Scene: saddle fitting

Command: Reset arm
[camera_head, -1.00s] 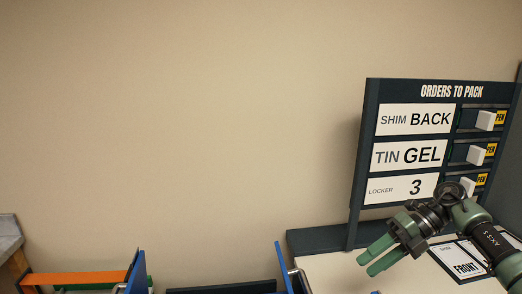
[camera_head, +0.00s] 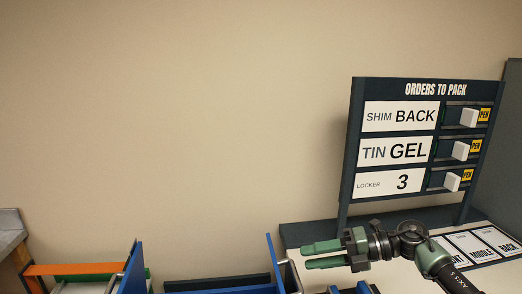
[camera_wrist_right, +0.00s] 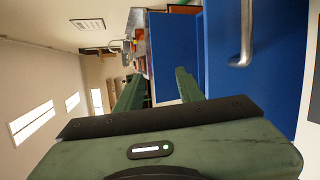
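My right gripper (camera_head: 305,256) is in front of the lower part of the orders board, pointing left with its green fingers nearly level. Its two fingers stand apart with nothing between them. The right wrist view also shows the open fingers (camera_wrist_right: 158,76) with an empty gap. My left gripper is in neither view.
The orders board (camera_head: 346,150) reads SHIM BACK, TIN GEL and LOCKER 3, with white sliders at its right. Cards (camera_head: 470,246) lie on the pale tabletop below. Blue panels (camera_head: 132,270) and an orange bar (camera_head: 75,268) stand lower left. A blue panel with a metal handle (camera_wrist_right: 245,40) is close in the wrist view.

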